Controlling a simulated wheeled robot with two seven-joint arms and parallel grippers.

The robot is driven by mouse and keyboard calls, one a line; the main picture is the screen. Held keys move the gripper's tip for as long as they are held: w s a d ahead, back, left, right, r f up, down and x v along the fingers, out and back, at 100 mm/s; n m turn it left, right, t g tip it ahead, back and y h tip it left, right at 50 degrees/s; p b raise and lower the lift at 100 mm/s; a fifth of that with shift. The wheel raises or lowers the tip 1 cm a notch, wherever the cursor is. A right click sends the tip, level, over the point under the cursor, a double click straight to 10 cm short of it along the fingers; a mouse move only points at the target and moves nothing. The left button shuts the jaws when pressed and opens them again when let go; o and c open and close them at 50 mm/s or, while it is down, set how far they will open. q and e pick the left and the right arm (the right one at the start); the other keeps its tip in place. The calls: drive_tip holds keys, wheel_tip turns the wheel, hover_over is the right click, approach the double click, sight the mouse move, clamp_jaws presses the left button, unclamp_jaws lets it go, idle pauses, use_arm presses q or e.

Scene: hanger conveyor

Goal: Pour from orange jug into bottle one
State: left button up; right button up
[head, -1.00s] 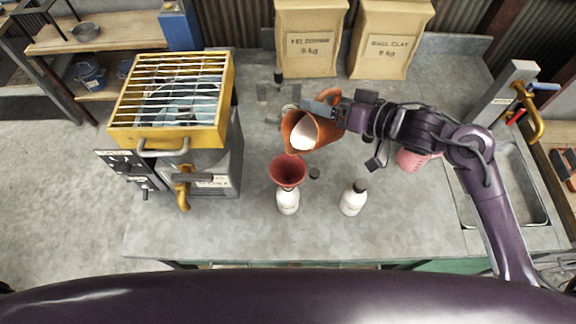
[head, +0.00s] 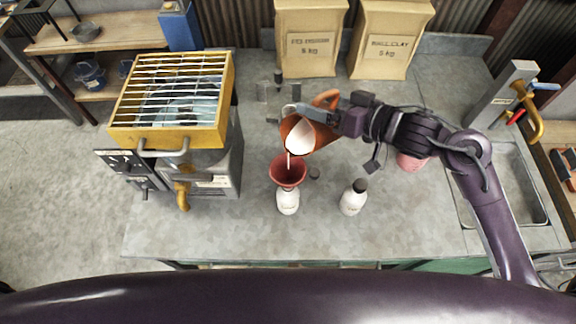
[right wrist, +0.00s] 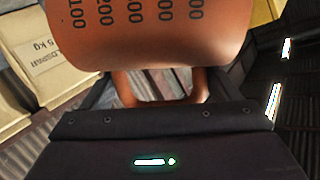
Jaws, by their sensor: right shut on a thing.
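The orange jug (head: 309,136) is tilted down to the left above the counter, and white liquid shows in its mouth. A thin white stream falls from its lip into a red funnel (head: 287,171). The funnel sits in the neck of a white bottle (head: 288,202). My right gripper (head: 332,112) is shut on the jug's handle at the jug's right side. In the right wrist view the jug (right wrist: 150,30) fills the top with its printed scale, and its handle (right wrist: 160,88) reaches down to the gripper. My left gripper is not in view.
A second white bottle (head: 353,198) with a dark cap stands to the right. A yellow-framed grill machine (head: 170,140) stands at left. Two paper sacks (head: 311,40) (head: 388,42) stand behind. A sink (head: 510,190) is at right.

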drive_tip(key=shift+s+a+f+n+h, duration=0.15)
drive_tip(key=shift+s+a+n+h, duration=0.2)
drive_tip(key=shift+n, duration=0.35)
idle(1.0)
drive_tip(key=shift+s+a+f+n+t+b, duration=0.25)
drive_tip(key=shift+a+n+t+b, duration=0.05)
drive_tip(key=shift+t+b, duration=0.15)
idle(0.4)
drive_tip(key=shift+r, duration=0.1)
drive_tip(key=shift+w+d+r+g+p, duration=0.2)
drive_tip(key=shift+r+g+p, duration=0.05)
drive_tip(key=shift+p, duration=0.3)
drive_tip(key=shift+w+d+m, duration=0.3)
drive_tip(key=shift+m, duration=0.4)
drive_tip(key=shift+w+d+r+m+g+y, duration=0.1)
drive_tip(key=shift+w+d+m+g+y, duration=0.5)
drive_tip(key=shift+m, duration=0.5)
